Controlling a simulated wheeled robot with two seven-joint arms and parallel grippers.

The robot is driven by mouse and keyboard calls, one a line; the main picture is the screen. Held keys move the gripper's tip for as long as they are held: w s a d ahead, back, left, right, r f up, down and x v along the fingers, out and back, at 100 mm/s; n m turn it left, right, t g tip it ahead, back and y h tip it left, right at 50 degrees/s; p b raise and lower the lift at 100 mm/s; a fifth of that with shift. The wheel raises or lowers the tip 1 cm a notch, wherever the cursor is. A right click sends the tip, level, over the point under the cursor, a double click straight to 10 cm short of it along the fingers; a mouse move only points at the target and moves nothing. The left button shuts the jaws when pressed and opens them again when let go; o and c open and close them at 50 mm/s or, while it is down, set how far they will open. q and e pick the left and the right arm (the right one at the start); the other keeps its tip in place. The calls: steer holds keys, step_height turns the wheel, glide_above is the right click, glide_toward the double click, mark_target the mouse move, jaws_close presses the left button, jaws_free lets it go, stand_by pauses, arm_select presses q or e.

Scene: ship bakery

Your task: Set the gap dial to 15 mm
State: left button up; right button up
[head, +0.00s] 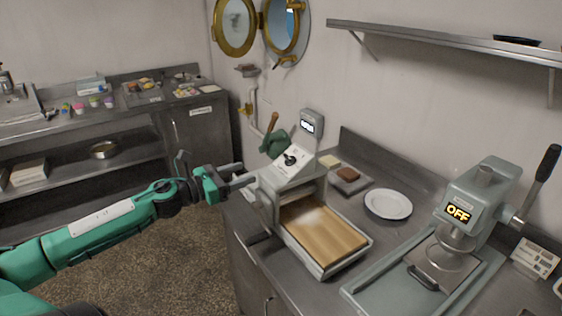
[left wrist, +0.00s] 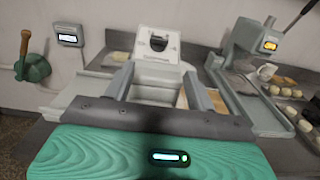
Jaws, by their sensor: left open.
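The gap dial (head: 291,159) is a dark knob on the sloped white panel of the dough sheeter (head: 327,266). It also shows in the left wrist view (left wrist: 158,43), ahead of the fingers and between them. The dial's setting is too small to read. A small grey display (head: 311,123) stands behind the panel; its lit figures are not legible, also in the left wrist view (left wrist: 68,37). My left gripper (head: 248,179) is open and empty, just left of the panel and apart from the dial. My right gripper is out of view.
A wooden board lies on the sheeter bed. A white plate (head: 388,204) and a press showing OFF (head: 458,212) stand to the right. A green mitt-like thing (head: 274,143) hangs on the wall behind. A wall shelf (head: 440,41) runs above. Floor is clear at left.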

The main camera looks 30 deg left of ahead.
arm_select(q)
steer(key=w, duration=0.1)
steer(key=p, duration=0.2)
glide_toward(286, 159)
steer(key=shift+w+d+r, duration=0.45)
steer(key=shift+w+d, duration=0.3)
steer(key=shift+w, duration=0.15)
steer(key=shift+w+d, duration=0.25)
steer(key=shift+w, duration=0.35)
steer(key=shift+p+x, duration=0.95)
steer(key=shift+x, duration=0.75)
steer(key=shift+w+d+f, duration=0.15)
steer(key=shift+w+d, duration=0.05)
steer(key=shift+w, duration=0.25)
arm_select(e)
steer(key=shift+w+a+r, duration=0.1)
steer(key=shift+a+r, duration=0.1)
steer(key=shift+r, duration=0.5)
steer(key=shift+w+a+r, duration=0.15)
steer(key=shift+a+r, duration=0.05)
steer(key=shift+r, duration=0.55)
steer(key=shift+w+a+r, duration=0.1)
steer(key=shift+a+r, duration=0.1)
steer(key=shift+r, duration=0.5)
